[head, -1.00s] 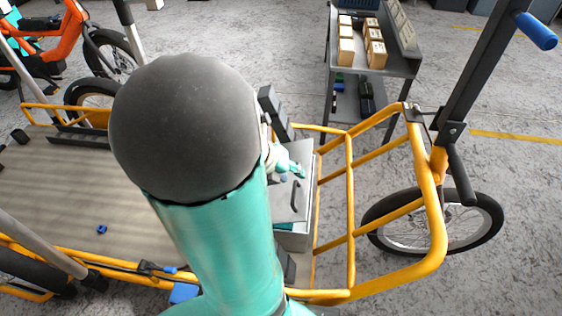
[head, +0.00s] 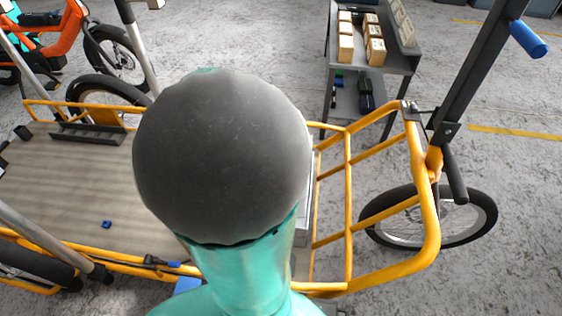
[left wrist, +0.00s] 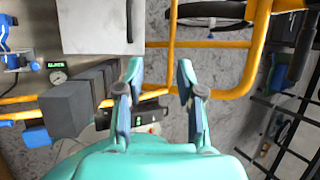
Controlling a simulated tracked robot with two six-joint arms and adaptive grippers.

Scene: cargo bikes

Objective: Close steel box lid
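The steel box (head: 304,232) stands in the yellow cargo frame. In the head view my own arm covers nearly all of it, so only a thin strip of its right side shows. In the left wrist view its pale flat lid (left wrist: 95,28) with a dark bar handle (left wrist: 129,20) is at the upper left. I cannot tell how far the lid is open. My left gripper (left wrist: 158,80) has its two fingers apart with nothing between them; in the picture it is below and right of the lid, apart from the handle. My right gripper is in neither view.
Yellow frame rails (head: 348,190) run right of the box. A front wheel (head: 430,218) and a dark post (head: 480,75) stand further right. Dark grey blocks (left wrist: 68,113) and a gauge (left wrist: 57,76) lie left of my gripper. A grey cart (head: 372,65) holds small boxes.

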